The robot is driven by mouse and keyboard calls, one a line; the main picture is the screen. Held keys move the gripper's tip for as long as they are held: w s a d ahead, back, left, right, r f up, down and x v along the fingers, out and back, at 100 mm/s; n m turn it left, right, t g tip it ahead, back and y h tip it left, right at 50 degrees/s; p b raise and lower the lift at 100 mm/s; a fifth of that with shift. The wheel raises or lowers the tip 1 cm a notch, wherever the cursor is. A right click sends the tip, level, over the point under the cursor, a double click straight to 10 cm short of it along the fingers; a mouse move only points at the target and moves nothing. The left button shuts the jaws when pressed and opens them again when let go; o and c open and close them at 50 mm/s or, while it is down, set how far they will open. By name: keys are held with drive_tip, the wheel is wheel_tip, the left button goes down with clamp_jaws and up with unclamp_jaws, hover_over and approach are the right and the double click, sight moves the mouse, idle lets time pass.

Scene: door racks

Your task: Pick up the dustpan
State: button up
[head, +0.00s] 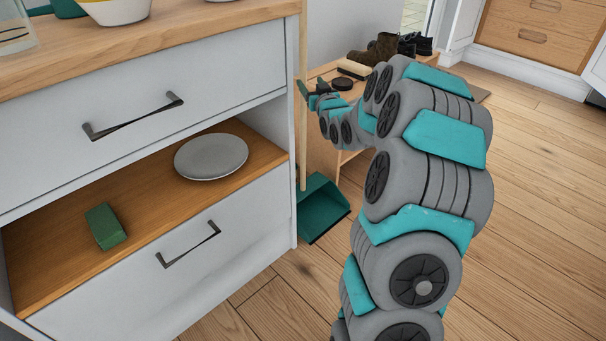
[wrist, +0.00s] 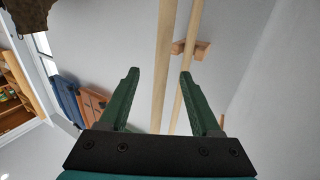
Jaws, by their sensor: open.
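A green dustpan (head: 322,208) stands on the floor against the right side of the white cabinet. A long pale wooden pole (head: 303,60) rises above it along the cabinet's edge. My gripper (head: 311,88) is at the pole, well above the pan. In the wrist view my gripper (wrist: 160,73) is open, its green fingers apart. Two wooden poles show there; the nearer-looking one (wrist: 164,55) lines up with the gap between the fingers, and the other (wrist: 188,65) is just to its right. I cannot tell which belongs to the dustpan, or whether a finger touches either.
The cabinet (head: 200,70) stands close on the left, with a plate (head: 211,156) and a green block (head: 106,226) on its open shelf. A wooden bench (head: 330,72) with shoes (head: 378,48) is behind my gripper. A wooden wall holder (wrist: 190,49) is beside the poles. The floor at right is clear.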

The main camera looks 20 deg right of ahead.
sight(304, 74)
drive_tip(key=shift+w+f, duration=0.1)
drive_tip(key=shift+w, duration=1)
drive_tip(key=shift+w+d+r, duration=0.1)
drive_tip(key=shift+w+r, duration=0.1)
drive_tip(key=shift+w, duration=0.2)
drive_tip(key=shift+w+d+r, duration=0.1)
drive_tip(key=shift+w, duration=1)
drive_tip(key=shift+w+d+r, duration=0.1)
drive_tip(key=shift+w, duration=1)
drive_tip(key=shift+c, duration=0.2)
clamp_jaws()
